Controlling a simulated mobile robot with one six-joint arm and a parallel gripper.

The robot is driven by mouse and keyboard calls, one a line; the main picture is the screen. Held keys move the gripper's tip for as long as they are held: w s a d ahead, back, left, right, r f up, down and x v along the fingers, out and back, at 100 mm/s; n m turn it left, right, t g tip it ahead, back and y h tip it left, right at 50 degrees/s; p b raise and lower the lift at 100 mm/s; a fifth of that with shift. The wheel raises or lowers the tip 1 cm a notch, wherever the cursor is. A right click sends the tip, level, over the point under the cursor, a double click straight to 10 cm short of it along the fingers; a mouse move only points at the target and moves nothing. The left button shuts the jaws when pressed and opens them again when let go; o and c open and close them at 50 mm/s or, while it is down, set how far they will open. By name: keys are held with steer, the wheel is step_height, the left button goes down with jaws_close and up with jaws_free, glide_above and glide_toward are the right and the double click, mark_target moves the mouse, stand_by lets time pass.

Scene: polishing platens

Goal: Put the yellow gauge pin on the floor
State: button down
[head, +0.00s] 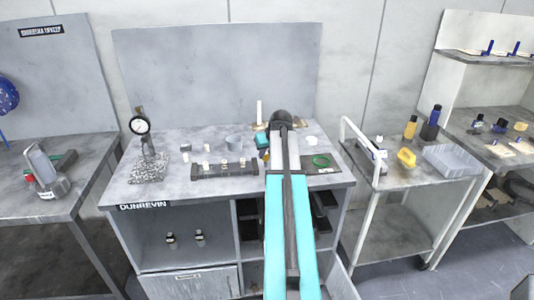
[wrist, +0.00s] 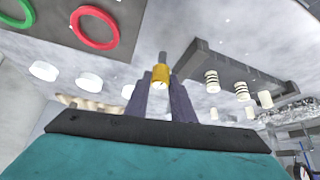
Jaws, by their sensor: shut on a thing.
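The yellow gauge pin (wrist: 161,73) has a yellow body with a grey tip. In the wrist view it stands between the two dark fingers of my gripper (wrist: 161,90), which is shut on it. In the head view my arm reaches over the grey workbench (head: 190,140), and a teal part of my gripper (head: 262,142) shows just left of the arm; the pin is not clear there. The pin is above the bench top; whether it touches it I cannot tell. The grey floor (head: 395,275) shows at the lower right of the head view.
A dark rack (head: 225,171) with several pale pins lies left of my arm; it also shows in the wrist view (wrist: 215,68). A dial gauge stand (head: 147,150) is farther left. A green ring (head: 321,161) lies right of my arm. A white-framed cart (head: 400,178) stands right of the bench.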

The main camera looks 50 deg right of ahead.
steer(key=c, duration=1.5)
jaws_free()
steer(key=shift+r, duration=0.2)
steer(key=shift+b+v, duration=1)
steer(key=shift+v, duration=4.95)
